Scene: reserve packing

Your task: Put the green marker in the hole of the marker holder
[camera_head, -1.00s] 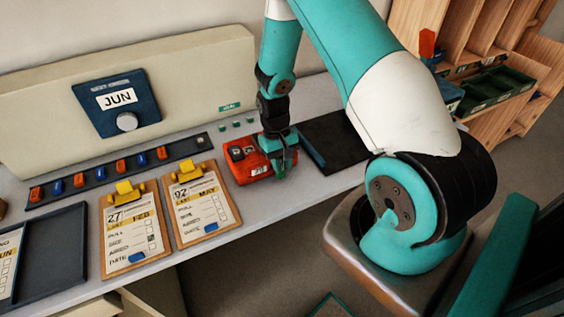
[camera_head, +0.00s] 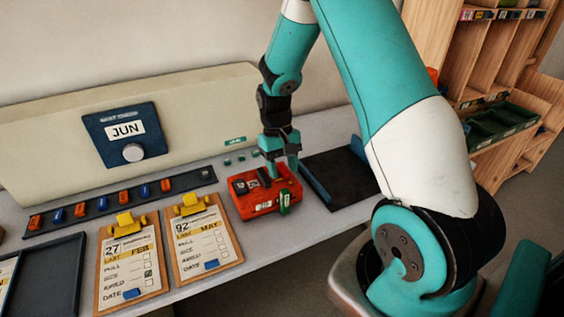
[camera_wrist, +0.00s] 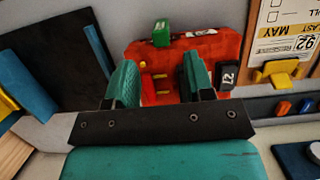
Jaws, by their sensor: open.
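A small green block (camera_head: 284,201), which looks like the green marker, stands at the front right edge of a red case (camera_head: 258,208). In the wrist view the green block (camera_wrist: 162,33) is at the far edge of the red case (camera_wrist: 205,48). My gripper (camera_head: 281,170) is open and empty, just above the back right part of the case. In the wrist view its fingers (camera_wrist: 160,85) are apart, with red and yellow parts of the case between them. A dark rail (camera_head: 100,206) holding red and blue markers, likely the marker holder, lies at left; I cannot make out its hole clearly.
Two clipboards (camera_head: 204,237) lie left of the case. A dark tray (camera_head: 52,270) is at far left and a black mat (camera_head: 343,180) at right. A JUN dial panel (camera_head: 126,135) stands behind the rail. Shelves (camera_head: 490,60) rise at right.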

